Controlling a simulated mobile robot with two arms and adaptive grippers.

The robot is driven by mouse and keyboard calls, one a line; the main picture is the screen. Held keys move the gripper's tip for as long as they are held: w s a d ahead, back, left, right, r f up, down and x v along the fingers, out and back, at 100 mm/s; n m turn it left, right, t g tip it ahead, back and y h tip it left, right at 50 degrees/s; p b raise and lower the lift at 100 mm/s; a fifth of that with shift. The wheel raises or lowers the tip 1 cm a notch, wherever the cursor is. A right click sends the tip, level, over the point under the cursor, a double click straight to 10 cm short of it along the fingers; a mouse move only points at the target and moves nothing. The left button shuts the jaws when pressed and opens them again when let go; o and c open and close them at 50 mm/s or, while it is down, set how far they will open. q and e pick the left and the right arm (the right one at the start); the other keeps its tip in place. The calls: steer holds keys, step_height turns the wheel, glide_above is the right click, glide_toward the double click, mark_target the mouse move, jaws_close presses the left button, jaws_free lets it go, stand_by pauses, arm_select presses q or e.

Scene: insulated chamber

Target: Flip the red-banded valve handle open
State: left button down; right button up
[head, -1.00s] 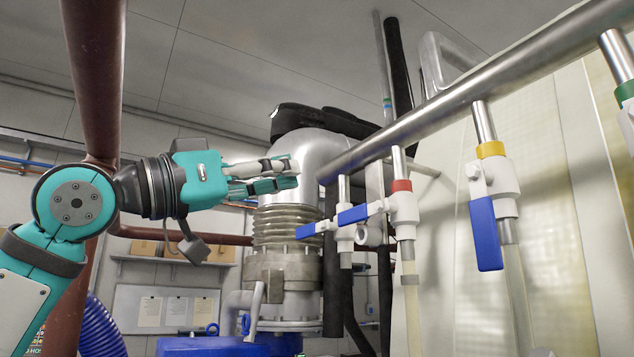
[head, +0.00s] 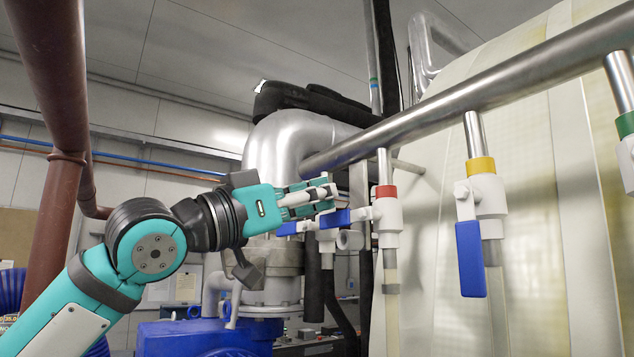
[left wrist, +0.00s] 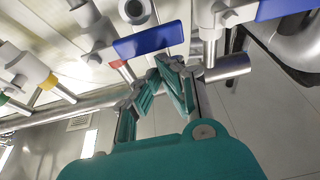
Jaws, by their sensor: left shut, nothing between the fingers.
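The red-banded valve (head: 386,210) is a white body with a red collar, hanging from the steel pipe. Its blue handle (head: 338,218) points left, roughly level. In the left wrist view the same handle (left wrist: 150,40) lies just beyond my fingertips. My left gripper (head: 328,194) is shut and empty, with its tips just above the handle and left of the valve body. Its shut fingers also show in the left wrist view (left wrist: 160,78). I cannot tell whether they touch the handle. My right gripper is not in view.
A second blue handle (head: 287,229) points left just behind. A yellow-banded valve (head: 484,190) to the right has its blue handle (head: 470,258) hanging down. The thick steel pipe (head: 450,110) runs above the valves. A dark red pipe (head: 60,180) stands at left.

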arm_select(q)
steer(key=shift+d, duration=0.25)
steer(key=shift+a+f+n+b, duration=0.2)
steer(key=shift+n+b, duration=0.2)
steer(key=shift+n, duration=0.2)
